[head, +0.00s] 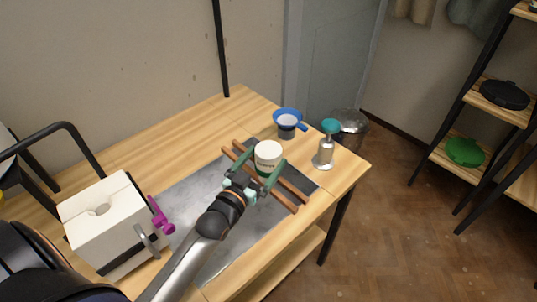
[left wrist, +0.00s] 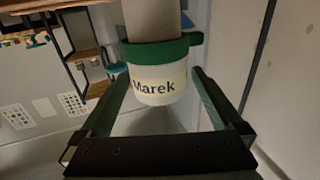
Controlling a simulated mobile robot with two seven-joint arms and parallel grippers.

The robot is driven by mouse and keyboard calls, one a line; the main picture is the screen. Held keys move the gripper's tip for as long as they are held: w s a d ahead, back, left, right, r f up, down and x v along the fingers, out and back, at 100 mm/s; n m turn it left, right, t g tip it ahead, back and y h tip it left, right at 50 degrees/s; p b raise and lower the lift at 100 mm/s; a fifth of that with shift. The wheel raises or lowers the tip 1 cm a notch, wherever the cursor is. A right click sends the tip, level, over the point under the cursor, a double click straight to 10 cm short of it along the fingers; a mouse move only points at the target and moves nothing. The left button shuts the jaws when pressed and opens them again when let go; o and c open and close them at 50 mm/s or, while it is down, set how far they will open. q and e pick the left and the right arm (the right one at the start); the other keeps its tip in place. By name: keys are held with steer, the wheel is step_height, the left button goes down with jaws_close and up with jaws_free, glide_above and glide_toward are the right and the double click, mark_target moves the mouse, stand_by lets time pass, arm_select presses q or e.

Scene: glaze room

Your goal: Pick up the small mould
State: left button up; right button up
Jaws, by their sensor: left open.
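A small pale, round, cup-like piece, which I take as the small mould (head: 268,157), stands upright on two brown wooden bars (head: 289,187) on the table. In the left wrist view the mould (left wrist: 158,90) has a white part labelled "Marek", a green band and a beige part above it. My left gripper (head: 266,168) is open, with its green fingers at the two sides of the mould. In the left wrist view the left gripper (left wrist: 160,76) has its fingertips beside the white part. I cannot tell if either finger touches it. My right gripper is not in view.
A blue-rimmed cup (head: 287,119) and a metal bottle with a teal top (head: 326,148) stand close behind and right of the mould. The grey mat (head: 196,190) between is mostly bare.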

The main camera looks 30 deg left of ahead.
mark_target(274, 149)
arm_select(q)
steer(key=shift+w+d+f, duration=0.1)
steer(key=shift+w+f, duration=0.1)
steer(key=shift+w, duration=1.1)
steer(key=shift+w+d+f, duration=0.1)
steer(key=shift+w+f, duration=0.05)
steer(key=shift+w, duration=1.15)
steer(key=shift+c, duration=0.2)
steer(key=c, duration=1.5)
steer(key=shift+r, duration=0.1)
